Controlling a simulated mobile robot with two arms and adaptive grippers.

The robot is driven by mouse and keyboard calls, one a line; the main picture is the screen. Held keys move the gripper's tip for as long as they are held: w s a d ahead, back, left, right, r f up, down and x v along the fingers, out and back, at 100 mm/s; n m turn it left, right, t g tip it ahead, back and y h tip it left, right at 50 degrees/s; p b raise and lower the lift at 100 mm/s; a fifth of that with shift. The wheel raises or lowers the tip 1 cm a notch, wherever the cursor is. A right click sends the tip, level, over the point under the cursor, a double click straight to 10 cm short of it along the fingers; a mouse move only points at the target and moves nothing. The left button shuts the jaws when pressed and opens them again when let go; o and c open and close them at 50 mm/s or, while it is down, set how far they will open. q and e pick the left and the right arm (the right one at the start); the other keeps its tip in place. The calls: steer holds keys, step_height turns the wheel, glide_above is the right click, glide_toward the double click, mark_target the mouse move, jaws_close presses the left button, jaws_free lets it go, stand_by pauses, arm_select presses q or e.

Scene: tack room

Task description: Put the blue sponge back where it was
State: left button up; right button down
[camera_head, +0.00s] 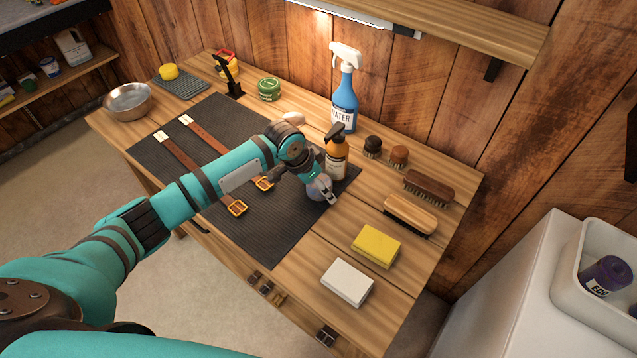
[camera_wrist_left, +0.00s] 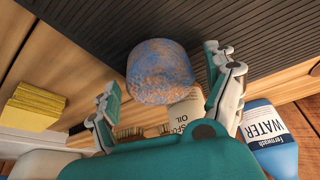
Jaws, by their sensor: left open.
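The blue sponge (camera_head: 317,188) is a rounded, blue piece mottled with orange-brown, near the right end of the dark mat (camera_head: 292,232). In the left wrist view the sponge (camera_wrist_left: 160,72) shows between the two fingers, with visible space on both sides. My left gripper (camera_head: 325,187) is open and sits right over the sponge, partly hiding it in the head view. It also shows in the left wrist view (camera_wrist_left: 161,84). I cannot tell whether any finger touches the sponge. My right gripper is not in view.
An amber oil bottle (camera_head: 337,158) stands close behind the gripper, and a blue water spray bottle (camera_head: 344,100) behind that. Brushes (camera_head: 410,214), a yellow sponge (camera_head: 376,246) and a white block (camera_head: 347,282) lie to the right. Two straps (camera_head: 207,143) lie on the mat.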

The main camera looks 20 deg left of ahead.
arm_select(q)
steer(key=shift+r, duration=0.25)
steer(key=b+v, duration=0.1)
steer(key=v, duration=1)
steer(key=shift+s+r, duration=0.15)
steer(key=shift+r, duration=0.2)
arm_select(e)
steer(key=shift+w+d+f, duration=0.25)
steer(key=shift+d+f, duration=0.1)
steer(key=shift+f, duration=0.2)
arm_select(q)
steer(key=shift+a, duration=0.1)
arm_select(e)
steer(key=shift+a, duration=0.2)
